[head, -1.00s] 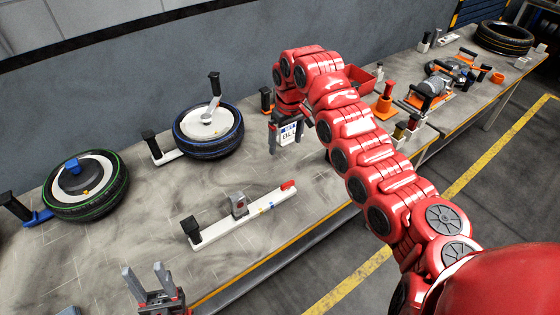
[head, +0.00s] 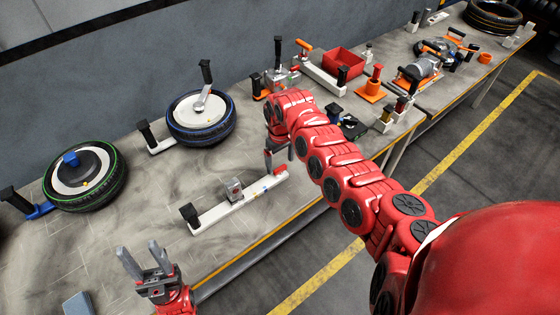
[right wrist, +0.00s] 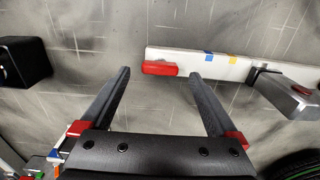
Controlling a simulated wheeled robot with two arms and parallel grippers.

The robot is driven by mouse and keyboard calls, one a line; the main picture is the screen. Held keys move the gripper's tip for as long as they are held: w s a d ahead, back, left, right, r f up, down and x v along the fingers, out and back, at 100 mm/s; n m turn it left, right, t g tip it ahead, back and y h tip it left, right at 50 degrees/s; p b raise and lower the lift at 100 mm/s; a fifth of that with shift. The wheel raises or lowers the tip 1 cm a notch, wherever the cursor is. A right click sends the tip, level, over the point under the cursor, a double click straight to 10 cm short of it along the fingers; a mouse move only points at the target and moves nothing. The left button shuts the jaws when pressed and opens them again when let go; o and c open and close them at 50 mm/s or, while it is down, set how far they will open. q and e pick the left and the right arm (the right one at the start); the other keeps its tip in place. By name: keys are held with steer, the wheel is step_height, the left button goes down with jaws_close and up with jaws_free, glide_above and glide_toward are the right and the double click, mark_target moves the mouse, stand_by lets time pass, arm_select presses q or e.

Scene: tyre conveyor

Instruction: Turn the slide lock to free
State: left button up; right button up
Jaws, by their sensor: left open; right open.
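The slide lock is a white rail (head: 240,205) lying on the grey bench in the head view, with a black block (head: 190,214) at its left end. A grey slider (head: 234,188) sits on the rail, and a red piece (head: 281,171) is at the right end. In the right wrist view the red piece (right wrist: 160,68) appears between my open right fingers (right wrist: 160,78), with blue and yellow marks along the rail (right wrist: 185,55) and the slider (right wrist: 290,98) to the right. My right gripper (head: 280,158) is open by the red end; contact cannot be told. My left gripper (head: 140,260) is open and empty at the front left.
A blue-marked wheel (head: 200,118) and a green-marked wheel (head: 85,176) lie behind and left of the rail. A red bin (head: 343,62), an orange stand (head: 372,85) and other fixtures fill the bench to the right. The bench's front edge runs close to the rail.

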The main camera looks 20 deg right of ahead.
mark_target(280, 170)
steer(key=shift+f, duration=1.3)
steer(key=c, duration=1.4)
